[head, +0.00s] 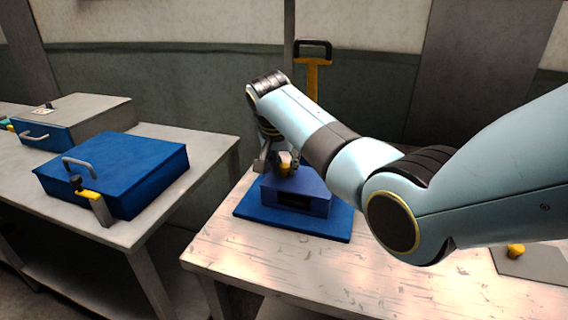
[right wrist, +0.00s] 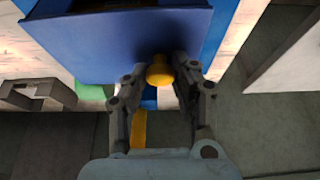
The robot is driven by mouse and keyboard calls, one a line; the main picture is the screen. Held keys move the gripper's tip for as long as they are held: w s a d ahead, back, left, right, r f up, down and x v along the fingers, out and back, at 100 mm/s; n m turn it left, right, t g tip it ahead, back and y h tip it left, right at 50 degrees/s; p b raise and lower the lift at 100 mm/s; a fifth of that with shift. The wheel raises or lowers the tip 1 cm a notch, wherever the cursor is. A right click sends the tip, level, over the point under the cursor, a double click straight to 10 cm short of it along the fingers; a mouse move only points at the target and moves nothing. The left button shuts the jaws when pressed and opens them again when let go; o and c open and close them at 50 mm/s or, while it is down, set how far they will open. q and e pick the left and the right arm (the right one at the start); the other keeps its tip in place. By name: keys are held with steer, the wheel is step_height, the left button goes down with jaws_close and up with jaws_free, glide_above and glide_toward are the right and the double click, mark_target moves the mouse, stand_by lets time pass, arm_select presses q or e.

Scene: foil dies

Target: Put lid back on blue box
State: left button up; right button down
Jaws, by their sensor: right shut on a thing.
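A blue box (head: 296,197) with a dark slot in its front stands on a flat blue base plate (head: 332,225) on the light wooden table. My right gripper (head: 284,166) reaches down at the back of this box. In the right wrist view, its fingers (right wrist: 160,75) are shut on a yellow knob (right wrist: 159,70) at the edge of a wide blue surface (right wrist: 115,45). I cannot tell whether that surface is a separate lid or part of the box. A grey plate (head: 535,264) with a yellow knob lies at the right. My left gripper is not in view.
A larger blue case (head: 120,165) with a metal handle and a grey-topped box (head: 80,115) stand on the left table. A yellow post (head: 312,75) with a black handle rises behind the blue box. The wooden table's front (head: 300,268) is clear.

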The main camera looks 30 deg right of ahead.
steer(key=c, duration=0.5)
jaws_free()
step_height(320, 180, up, 7)
steer(key=p, duration=0.7)
steer(key=shift+p, duration=0.4)
steer(key=shift+c, duration=0.4)
jaws_close()
